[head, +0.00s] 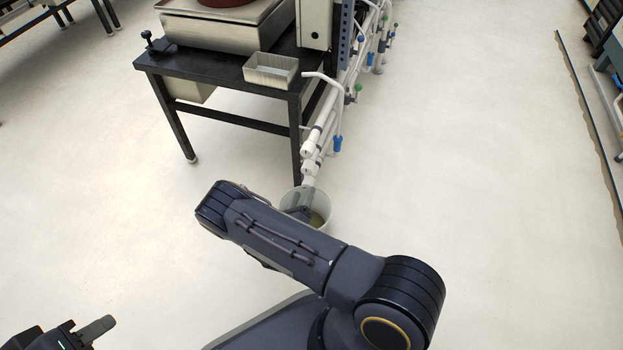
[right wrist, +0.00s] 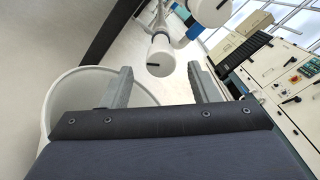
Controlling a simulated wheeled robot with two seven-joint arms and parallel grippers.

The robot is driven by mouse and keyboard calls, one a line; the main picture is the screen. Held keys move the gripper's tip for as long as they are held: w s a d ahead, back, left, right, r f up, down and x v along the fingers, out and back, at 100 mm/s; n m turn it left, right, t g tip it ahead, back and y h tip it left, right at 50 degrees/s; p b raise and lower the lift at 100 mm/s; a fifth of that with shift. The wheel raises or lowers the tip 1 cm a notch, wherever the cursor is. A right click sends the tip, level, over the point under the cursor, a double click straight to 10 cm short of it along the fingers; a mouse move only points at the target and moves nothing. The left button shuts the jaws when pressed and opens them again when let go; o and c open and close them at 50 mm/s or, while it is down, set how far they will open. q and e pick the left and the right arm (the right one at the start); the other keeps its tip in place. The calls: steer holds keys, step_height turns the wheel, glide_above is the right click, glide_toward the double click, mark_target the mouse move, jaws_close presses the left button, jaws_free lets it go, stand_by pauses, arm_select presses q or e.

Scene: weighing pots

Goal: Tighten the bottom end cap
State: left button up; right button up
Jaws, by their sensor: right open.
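The bottom end cap (right wrist: 160,57) is a white cylinder with a dark slot on its face. In the right wrist view it lies beyond and between the fingertips of my right gripper (right wrist: 160,82), apart from both. The right gripper is open and empty. A second white end cap (right wrist: 212,10) shows above and to the right. In the head view the white pipes (head: 318,135) run down beside the table leg, and my right arm mostly hides the right gripper. My left gripper (head: 98,328) is at the bottom left, away from the pipes; its jaw state is unclear.
A pale bucket (head: 322,200) stands on the floor under the pipe ends; its rim shows beside the left finger in the wrist view (right wrist: 72,80). A dark table (head: 222,118) holds a scale (head: 215,33) and a tray (head: 270,72). The floor right of the pipes is clear.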

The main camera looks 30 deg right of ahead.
mark_target(310, 180)
steer(key=b+x, duration=0.2)
steer(key=x, duration=0.4)
steer(key=shift+d, duration=0.15)
steer(key=shift+w+d, duration=0.35)
steer(key=shift+d, duration=0.05)
steer(key=shift+c, duration=0.2)
steer(key=c, duration=0.9)
